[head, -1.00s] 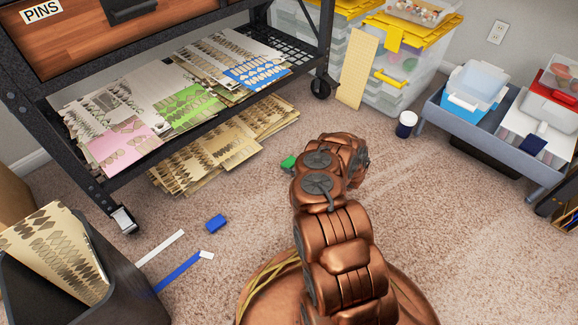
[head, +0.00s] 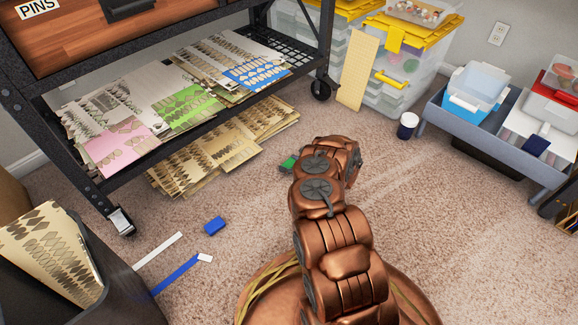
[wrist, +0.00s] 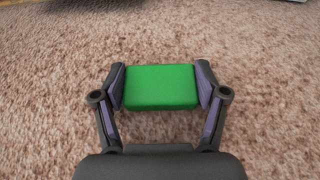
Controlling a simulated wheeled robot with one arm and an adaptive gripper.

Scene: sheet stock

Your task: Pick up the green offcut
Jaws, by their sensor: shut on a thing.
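The green offcut (wrist: 161,87) is a small flat green block between the two fingers of my gripper (wrist: 161,88) in the wrist view. Both finger pads touch its left and right ends. The carpet shows around and below it; I cannot tell whether it is clear of the floor. In the head view a part of the green offcut (head: 288,163) shows to the left of my copper arm. My arm hides most of the gripper there.
A black wheeled rack (head: 190,125) with patterned sheets stands at the back left. A blue block (head: 215,225) and blue and white strips lie on the carpet.

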